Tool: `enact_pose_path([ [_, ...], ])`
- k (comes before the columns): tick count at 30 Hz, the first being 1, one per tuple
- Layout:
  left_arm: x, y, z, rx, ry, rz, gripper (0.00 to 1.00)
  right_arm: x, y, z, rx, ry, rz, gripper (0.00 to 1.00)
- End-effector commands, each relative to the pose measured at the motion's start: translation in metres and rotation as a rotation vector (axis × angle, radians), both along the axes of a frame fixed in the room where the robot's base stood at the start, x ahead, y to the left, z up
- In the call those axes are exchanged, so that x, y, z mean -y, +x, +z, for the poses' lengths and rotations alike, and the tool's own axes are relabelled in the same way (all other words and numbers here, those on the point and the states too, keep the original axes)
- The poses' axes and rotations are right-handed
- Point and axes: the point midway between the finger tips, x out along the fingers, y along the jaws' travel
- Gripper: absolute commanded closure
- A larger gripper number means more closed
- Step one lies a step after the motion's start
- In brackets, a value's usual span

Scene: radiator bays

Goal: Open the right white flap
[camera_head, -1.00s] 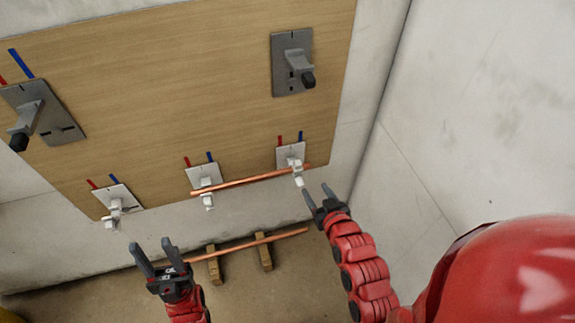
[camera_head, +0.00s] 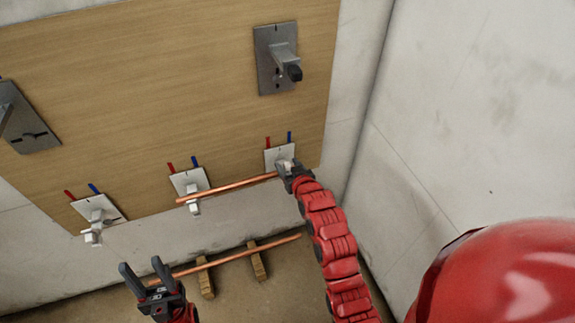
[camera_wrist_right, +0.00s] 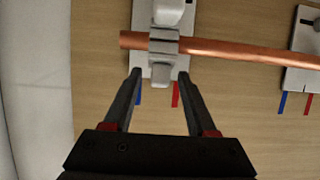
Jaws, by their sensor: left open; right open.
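The right white holder (camera_head: 278,155) is on a small plate low on the wooden board, partly hidden by my right gripper in the head view. In the right wrist view, its pale flap (camera_wrist_right: 161,46) lies across the copper pipe (camera_wrist_right: 235,49), with a white tip (camera_wrist_right: 160,75) sticking out past the pipe. The pipe also shows in the head view (camera_head: 230,188), running to the middle holder (camera_head: 192,185). My right gripper (camera_wrist_right: 160,78) is open, one finger on each side of the white tip, with no clear contact. My left gripper (camera_head: 141,262) is open and empty at lower left.
Another white holder (camera_head: 97,214) is at the left. Larger grey brackets (camera_head: 277,62) stick out higher on the board. A second copper pipe (camera_head: 230,256) rests on wooden blocks (camera_head: 257,262) near the floor. A bare wall stands close at the right.

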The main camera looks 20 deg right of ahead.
Motion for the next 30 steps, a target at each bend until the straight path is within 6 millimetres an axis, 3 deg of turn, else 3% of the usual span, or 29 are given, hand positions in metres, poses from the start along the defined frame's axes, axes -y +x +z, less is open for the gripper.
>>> enact_pose_path([
  [12,0.0,0.0,-0.0002,0.0,0.0,0.0,0.5,-0.0003,0.0067,-0.003,-0.001,0.0,0.0,0.44],
  [21,0.0,0.0,-0.0002,0.0,0.0,0.0,0.5,-0.0003,0.0064,-0.003,-0.001,0.0,0.0,0.98],
  [30,0.0,0.0,-0.0034,0.0,0.0,0.0,0.5,-0.0004,0.0054,-0.0049,0.01,0.001,0.001,1.0],
])
